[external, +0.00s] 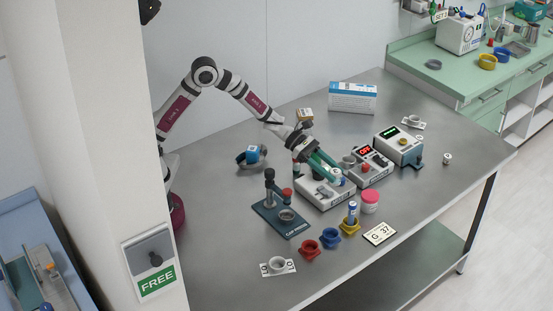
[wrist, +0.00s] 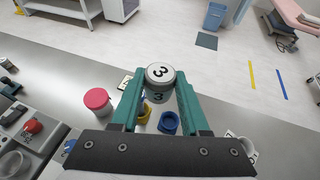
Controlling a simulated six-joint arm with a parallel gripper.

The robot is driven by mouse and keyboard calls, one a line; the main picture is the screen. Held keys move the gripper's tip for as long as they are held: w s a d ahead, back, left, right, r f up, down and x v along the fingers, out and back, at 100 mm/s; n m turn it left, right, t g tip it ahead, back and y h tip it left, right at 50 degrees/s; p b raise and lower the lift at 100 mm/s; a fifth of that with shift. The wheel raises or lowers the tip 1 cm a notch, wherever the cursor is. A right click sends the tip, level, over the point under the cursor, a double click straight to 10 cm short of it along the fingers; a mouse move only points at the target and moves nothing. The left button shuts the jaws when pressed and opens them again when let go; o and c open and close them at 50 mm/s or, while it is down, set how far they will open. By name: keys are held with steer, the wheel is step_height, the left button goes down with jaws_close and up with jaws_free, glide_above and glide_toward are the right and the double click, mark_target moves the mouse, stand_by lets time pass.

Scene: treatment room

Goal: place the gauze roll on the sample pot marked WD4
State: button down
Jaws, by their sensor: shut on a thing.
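My gripper (external: 329,168) is raised over the grey device in the middle of the table, its green fingers pointing down and right. I cannot tell for sure whether this is the gauze roll. One small open pot (external: 277,263) stands on a marked white plate near the front left edge. Another pot (external: 412,121) stands on a similar plate at the back right. Their markings are too small to read.
A red-lidded tub (external: 370,201), yellow cup (external: 349,226), blue cup (external: 330,237) and red cup (external: 309,249) stand near the front. A dark stand (external: 281,217) is left of the grey device (external: 322,194).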

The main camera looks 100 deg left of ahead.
steer(key=w+a+n+t+y, duration=0.2)
steer(key=w+a+n+y, duration=0.45)
steer(key=w+a, duration=0.45)
glide_above(366, 194)
step_height(366, 194, down, 4)
steer(key=shift+m, duration=0.35)
step_height(366, 194, down, 9)
steer(key=shift+r, duration=0.1)
steer(key=shift+c, duration=2)
jaws_free()
